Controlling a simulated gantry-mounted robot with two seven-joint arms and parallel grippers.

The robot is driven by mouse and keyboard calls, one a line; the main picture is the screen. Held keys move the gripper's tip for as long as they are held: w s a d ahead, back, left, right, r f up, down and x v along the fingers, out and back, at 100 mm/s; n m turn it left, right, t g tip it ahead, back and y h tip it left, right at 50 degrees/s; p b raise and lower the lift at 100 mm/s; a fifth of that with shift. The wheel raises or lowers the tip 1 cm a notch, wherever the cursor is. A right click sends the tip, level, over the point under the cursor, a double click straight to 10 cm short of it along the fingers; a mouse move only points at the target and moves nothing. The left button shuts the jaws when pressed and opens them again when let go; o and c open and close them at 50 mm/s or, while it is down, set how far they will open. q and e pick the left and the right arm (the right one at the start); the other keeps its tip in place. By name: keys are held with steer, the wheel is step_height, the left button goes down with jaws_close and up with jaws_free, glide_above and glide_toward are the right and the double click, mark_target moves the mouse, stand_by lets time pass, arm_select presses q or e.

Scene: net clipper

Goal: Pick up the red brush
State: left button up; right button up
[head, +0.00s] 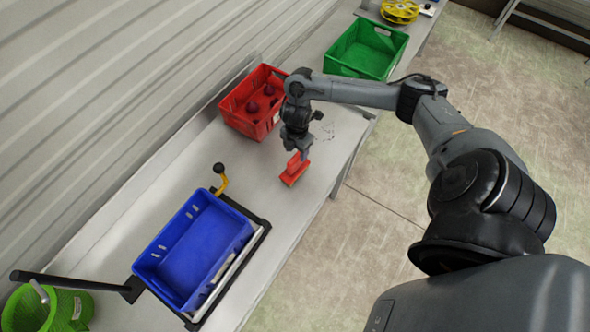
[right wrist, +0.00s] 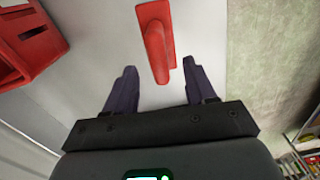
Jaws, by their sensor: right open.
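The red brush (head: 294,170) lies on the grey table near its right edge in the head view. It also shows in the right wrist view (right wrist: 157,42), its handle lying lengthwise ahead of my fingers. My right gripper (head: 302,152) is just above the brush in the head view. My left gripper is in neither view.
A red crate (head: 247,119) holding dark red items stands left of my right gripper. A green crate (head: 345,70) stands farther back. A blue crate (head: 157,265) sits on a black frame nearer. A green basket (head: 70,308) is at lower left. Table around the brush is clear.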

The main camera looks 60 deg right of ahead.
mark_target(295, 157)
steer(key=shift+w+a+f+p, duration=0.1)
steer(key=shift+f+p, duration=0.1)
steer(key=shift+f, duration=1.15)
steer(key=shift+w+a+f+p, duration=0.1)
steer(key=shift+f+p, duration=0.05)
steer(key=shift+f, duration=1.15)
jaws_close()
